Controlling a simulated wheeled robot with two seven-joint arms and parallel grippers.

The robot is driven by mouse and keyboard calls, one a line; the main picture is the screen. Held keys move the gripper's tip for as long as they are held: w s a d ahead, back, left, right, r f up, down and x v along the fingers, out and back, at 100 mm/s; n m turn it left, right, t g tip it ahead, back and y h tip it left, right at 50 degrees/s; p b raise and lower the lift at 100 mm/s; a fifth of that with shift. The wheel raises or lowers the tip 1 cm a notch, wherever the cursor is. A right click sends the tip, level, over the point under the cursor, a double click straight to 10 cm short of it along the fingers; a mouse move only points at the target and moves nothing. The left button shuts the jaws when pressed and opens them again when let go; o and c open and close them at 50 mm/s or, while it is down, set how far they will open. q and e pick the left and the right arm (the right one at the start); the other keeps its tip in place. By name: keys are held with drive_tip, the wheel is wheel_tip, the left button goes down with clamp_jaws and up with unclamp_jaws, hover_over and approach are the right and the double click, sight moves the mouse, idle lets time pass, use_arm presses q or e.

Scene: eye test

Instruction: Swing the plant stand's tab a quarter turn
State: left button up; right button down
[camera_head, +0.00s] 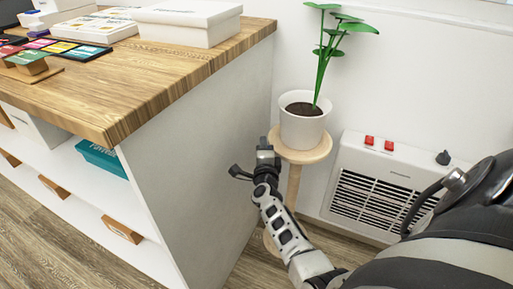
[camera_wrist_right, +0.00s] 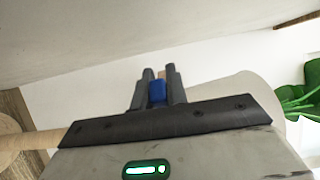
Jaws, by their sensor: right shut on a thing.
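The plant stand (camera_head: 322,153) has a round pale wooden top on a post and holds a white pot (camera_head: 301,130) with a green plant (camera_head: 322,62). My right gripper (camera_head: 265,152) is at the left edge of the stand's top. In the right wrist view, its two dark fingers (camera_wrist_right: 158,84) are shut on a small blue piece (camera_wrist_right: 157,93), which seems to be the tab. A tan bit shows just beyond it. The tab's joint with the stand is hidden. The pot (camera_wrist_right: 240,90) and leaves also show there. My left gripper is out of view.
A wood-topped cabinet (camera_head: 190,130) stands close to the left of my right gripper, with boxes (camera_head: 190,22) on top. A white heater (camera_head: 385,185) with red switches is against the wall to the right. A narrow gap separates cabinet and stand.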

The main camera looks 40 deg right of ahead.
drive_tip(key=shift+w+d+r+m+g+h, duration=0.1)
drive_tip(key=shift+w+d+m+g+h, duration=0.1)
drive_tip(key=shift+d+m+g+h, duration=0.25)
drive_tip(key=shift+a, duration=0.1)
drive_tip(key=c, duration=1.4)
unclamp_jaws()
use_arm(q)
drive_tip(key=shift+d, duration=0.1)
use_arm(e)
drive_tip(key=shift+a, duration=0.1)
